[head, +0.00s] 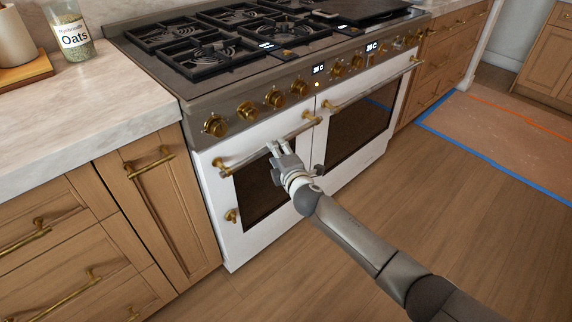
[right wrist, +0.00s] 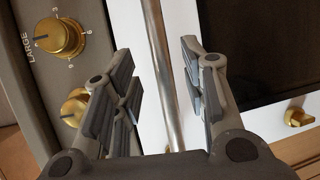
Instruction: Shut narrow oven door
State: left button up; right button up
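The narrow oven door (head: 248,205) is the left white door of the range, with a dark window and a brass bar handle (head: 250,156) along its top. It looks flush or nearly flush with the range front; I cannot tell if a small gap remains. My right gripper (head: 278,145) is at the right part of this handle. In the right wrist view my right gripper (right wrist: 157,62) is open, and the handle bar (right wrist: 160,60) runs between its spread fingers, with no clear contact on either side. My left gripper is not in view.
The wide oven door (head: 362,115) beside it looks shut. Brass knobs (head: 248,111) line the panel just above the handles. Wooden cabinets (head: 150,205) stand at left. The wooden floor (head: 440,190) in front is clear, with a blue-edged mat (head: 510,130) at right.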

jog(key=v, duration=0.6)
jog(key=shift+s, duration=0.4)
jog(key=shift+r, duration=0.1)
